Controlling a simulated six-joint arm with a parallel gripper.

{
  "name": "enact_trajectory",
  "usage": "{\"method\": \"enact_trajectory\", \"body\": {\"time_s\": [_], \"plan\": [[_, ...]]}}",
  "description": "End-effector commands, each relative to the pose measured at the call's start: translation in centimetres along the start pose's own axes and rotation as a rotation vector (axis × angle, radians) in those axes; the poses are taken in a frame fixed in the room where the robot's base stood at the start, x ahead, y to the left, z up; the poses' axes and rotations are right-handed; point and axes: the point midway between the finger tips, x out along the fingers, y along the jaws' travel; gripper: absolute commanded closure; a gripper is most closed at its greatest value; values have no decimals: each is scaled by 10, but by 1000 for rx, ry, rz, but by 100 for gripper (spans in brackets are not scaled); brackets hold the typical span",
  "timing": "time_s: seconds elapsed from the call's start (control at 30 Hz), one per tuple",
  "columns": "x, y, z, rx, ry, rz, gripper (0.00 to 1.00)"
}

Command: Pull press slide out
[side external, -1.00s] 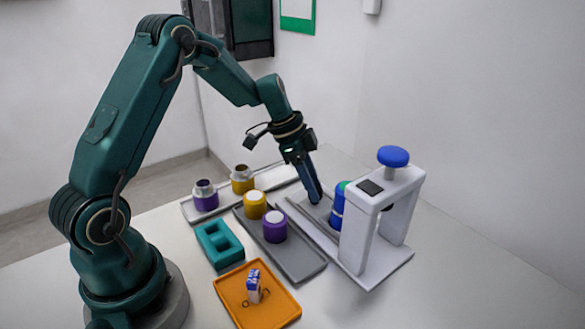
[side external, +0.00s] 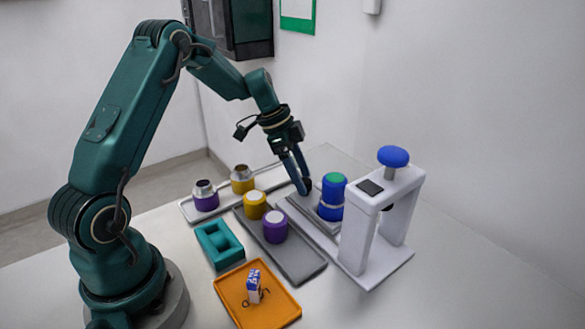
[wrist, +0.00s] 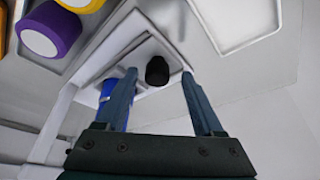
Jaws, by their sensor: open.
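The white press (side external: 382,212) with a blue knob on top stands at the right. Its slide (side external: 308,210) sticks out on the left side of the frame. A blue cylinder with a green top (side external: 332,196) stands on the slide, clear of the press frame. My gripper (side external: 302,186) points down at the outer end of the slide. In the wrist view, my gripper (wrist: 160,92) is open, with its fingers apart on either side of a round black knob (wrist: 157,70) on the slide. The blue cylinder (wrist: 106,88) is partly hidden behind the left finger. Contact with the knob cannot be told.
A grey tray (side external: 298,262) holds a yellow and a purple white-topped cylinder. A pale tray (side external: 222,210) behind it holds two metal-topped ones. A teal block (side external: 219,246) and an orange tray (side external: 230,290) with a small box are in front. The table at right front is clear.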

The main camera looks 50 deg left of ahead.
Motion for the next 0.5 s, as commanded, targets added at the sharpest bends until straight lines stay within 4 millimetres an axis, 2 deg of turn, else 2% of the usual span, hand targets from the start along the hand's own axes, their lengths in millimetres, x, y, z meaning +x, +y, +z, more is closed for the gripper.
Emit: {"method": "enact_trajectory", "body": {"time_s": [0.3,0.5], "plan": [[-40,-2,0,0,1,-8,31],[-50,-1,0,0,0,-5,31]]}}
